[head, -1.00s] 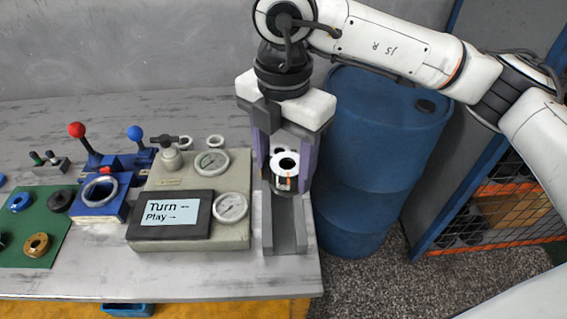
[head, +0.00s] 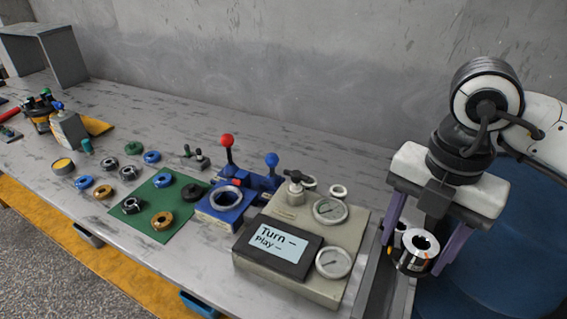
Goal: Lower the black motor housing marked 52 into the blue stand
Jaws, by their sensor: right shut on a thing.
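My right gripper (head: 422,240) is at the right of the head view, pointing down, with its two purple fingers shut on the motor housing (head: 417,262). The housing is a short dark cylinder with a white ring-shaped top and a small orange mark on its side. I cannot read a number on it. It hangs at the right end of the bench, beside the grey channel. The blue stand (head: 213,214) is on the bench left of the gauge panel, well left of the gripper. A metal ring (head: 226,195) lies on its top. My left gripper is not in view.
The gauge panel (head: 340,270) with its "Turn / Play" screen (head: 277,247) lies between gripper and stand. Red (head: 227,141) and blue (head: 271,159) knobbed levers rise behind the stand. A green mat (head: 150,225) with several rings is to its left. A blue drum stands right of the bench.

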